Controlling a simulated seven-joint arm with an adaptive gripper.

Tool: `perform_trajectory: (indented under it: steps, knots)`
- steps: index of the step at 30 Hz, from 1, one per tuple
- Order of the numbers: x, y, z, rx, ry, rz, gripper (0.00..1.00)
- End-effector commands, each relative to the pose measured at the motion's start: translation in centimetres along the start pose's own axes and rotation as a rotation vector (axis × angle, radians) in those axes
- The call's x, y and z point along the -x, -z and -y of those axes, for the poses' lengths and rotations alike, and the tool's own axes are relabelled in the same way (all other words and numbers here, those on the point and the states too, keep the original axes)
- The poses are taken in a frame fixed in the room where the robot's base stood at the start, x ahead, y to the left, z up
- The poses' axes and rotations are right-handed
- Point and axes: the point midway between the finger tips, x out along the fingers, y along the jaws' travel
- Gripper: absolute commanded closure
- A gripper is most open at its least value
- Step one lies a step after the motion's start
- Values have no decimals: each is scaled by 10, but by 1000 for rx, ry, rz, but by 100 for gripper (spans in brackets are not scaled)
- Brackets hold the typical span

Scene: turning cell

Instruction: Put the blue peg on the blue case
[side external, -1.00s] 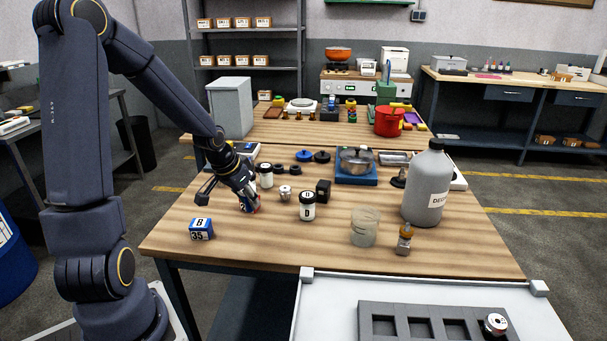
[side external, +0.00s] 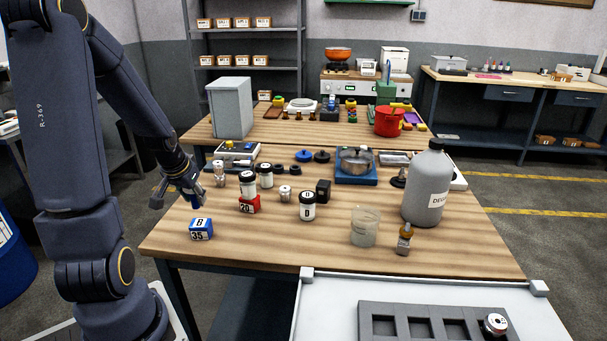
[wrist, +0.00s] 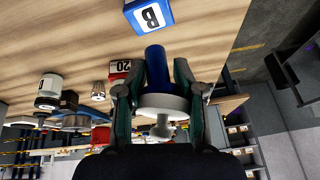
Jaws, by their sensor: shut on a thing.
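The blue peg (wrist: 157,70) is a blue cylinder with a pale round flange, held between the fingers of my gripper (wrist: 158,93) in the wrist view. In the side view my gripper (side external: 183,194) is shut on it above the table's left edge, and the peg is mostly hidden by the fingers. The blue case (side external: 201,229), a small box with a white label reading B and 35, sits on the table just below and right of my gripper. The case also shows at the top of the wrist view (wrist: 137,12), apart from the peg.
A red case (side external: 250,205) labelled 20 stands right of the blue case. White jars, a beaker (side external: 364,228) and a large grey bottle (side external: 425,185) stand farther right. The table's front middle is clear. A grey tray (side external: 375,308) lies in front.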

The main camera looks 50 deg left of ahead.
Motion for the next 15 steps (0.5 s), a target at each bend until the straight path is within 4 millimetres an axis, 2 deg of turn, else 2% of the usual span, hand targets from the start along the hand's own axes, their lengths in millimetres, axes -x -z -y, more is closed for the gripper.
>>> perform_trajectory:
  steps: [9, 15]
  knots:
    - [-39, -17, -6, -2, -3, 0, 100]
    - [-44, -19, -5, 0, 0, -4, 100]
